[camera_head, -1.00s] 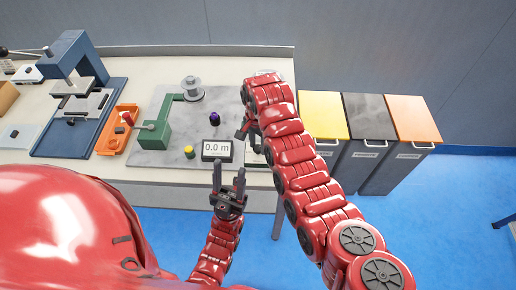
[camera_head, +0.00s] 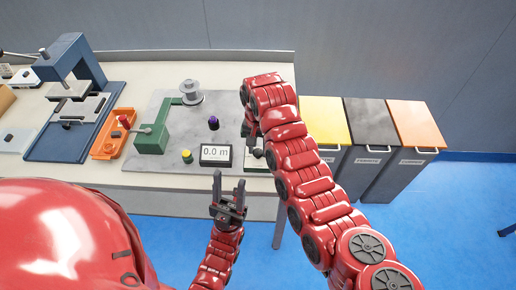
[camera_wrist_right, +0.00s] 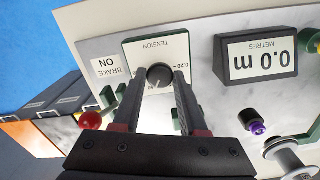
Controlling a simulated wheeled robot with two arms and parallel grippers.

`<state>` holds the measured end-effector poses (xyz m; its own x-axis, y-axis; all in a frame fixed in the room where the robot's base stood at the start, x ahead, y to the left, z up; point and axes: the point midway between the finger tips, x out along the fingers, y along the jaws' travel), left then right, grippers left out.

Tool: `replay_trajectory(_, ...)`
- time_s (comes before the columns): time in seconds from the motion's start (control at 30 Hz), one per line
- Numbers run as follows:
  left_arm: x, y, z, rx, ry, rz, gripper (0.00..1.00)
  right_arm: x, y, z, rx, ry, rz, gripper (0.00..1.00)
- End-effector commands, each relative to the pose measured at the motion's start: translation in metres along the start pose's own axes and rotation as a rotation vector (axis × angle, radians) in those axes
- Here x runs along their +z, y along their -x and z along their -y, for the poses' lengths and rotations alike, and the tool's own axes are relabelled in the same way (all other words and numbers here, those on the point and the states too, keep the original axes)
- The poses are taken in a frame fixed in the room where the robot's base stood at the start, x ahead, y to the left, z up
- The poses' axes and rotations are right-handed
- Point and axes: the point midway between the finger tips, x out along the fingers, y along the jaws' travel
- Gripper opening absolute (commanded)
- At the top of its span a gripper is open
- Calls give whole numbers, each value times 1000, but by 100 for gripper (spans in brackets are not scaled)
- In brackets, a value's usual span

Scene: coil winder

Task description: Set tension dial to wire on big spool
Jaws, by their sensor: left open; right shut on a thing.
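The tension dial (camera_wrist_right: 160,75) is a black round knob on a white plate lettered TENSION (camera_wrist_right: 158,48), upside down in the right wrist view. My right gripper (camera_wrist_right: 160,82) is shut on the dial, one finger on each side. A light pointer mark shows on the knob; the fingers hide part of the scale, and I cannot read the setting. In the head view the dial (camera_head: 257,153) is partly hidden by my right arm. A silver spool (camera_head: 190,92) stands on the winder board; I cannot tell its wire. My left gripper (camera_head: 229,190) is open and empty before the table edge.
The metres display (camera_head: 215,154) reads 0.0. A purple-topped knob (camera_head: 213,122), yellow button (camera_head: 187,156) and green winder frame (camera_head: 152,138) share the board. A red brake knob (camera_wrist_right: 90,120) lies near my right gripper. Bins (camera_head: 370,120) stand right of the table.

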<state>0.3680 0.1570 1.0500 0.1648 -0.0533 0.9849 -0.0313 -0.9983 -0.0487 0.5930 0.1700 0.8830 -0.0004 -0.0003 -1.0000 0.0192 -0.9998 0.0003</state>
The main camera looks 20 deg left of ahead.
Motion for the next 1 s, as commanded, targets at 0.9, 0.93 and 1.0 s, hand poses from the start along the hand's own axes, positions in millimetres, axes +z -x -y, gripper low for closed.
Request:
replay_trajectory(0.9,0,-1,0,0,0,0,50,-2,34,0,-2,-1,-6,72)
replay_trajectory(0.93,-1,-5,0,0,0,0,50,-3,42,-1,-3,-4,-4,72)
replay_trajectory(1.0,-2,-10,0,0,0,0,50,-2,58,-1,-2,-3,-3,72)
